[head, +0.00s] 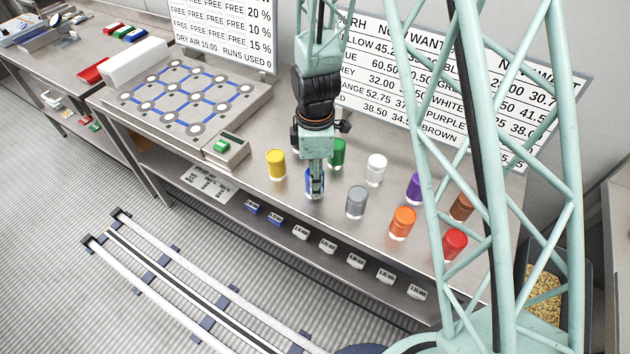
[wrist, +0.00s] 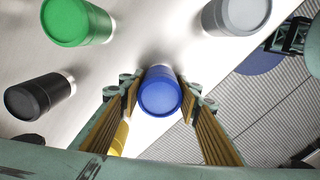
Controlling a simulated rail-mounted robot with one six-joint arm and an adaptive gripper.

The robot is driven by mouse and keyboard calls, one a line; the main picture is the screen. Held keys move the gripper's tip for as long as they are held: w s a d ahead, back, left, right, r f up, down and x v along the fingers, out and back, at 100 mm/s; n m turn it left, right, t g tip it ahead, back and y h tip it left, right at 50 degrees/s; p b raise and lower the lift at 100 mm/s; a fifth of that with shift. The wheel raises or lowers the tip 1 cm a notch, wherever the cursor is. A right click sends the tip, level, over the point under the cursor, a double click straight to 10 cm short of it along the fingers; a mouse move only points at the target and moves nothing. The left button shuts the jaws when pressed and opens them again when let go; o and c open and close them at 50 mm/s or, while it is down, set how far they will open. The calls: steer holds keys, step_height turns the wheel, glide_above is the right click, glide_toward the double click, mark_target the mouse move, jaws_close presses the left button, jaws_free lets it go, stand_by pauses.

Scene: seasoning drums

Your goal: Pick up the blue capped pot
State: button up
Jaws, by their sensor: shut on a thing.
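The blue capped pot (wrist: 160,92) sits between the two fingers of my gripper (wrist: 160,100) in the wrist view, with its round blue cap facing the camera. The gripper is shut on it. In the head view my gripper (head: 315,188) reaches down at the front part of the bench, and only a little of the blue pot (head: 308,182) shows beside the fingers. The pot looks upright; whether its base touches the bench cannot be told.
Around it stand a yellow pot (head: 276,164), a green pot (head: 337,153), a grey pot (head: 357,202) and a white pot (head: 376,170). A black pot (wrist: 38,97) shows in the wrist view. Orange (head: 402,223), purple, red and brown pots stand to the right. The bench's front edge is close.

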steer(key=shift+r, duration=0.15)
steer(key=shift+r, duration=1.15)
steer(key=shift+s+r, duration=0.1)
steer(key=shift+r, duration=0.4)
steer(key=s+a, duration=0.3)
steer(key=s, duration=0.4)
steer(key=s+a+r, duration=0.1)
steer(key=s+a, duration=0.2)
steer(key=s, duration=0.4)
steer(key=shift+s+r, duration=0.2)
steer(key=shift+s, duration=0.1)
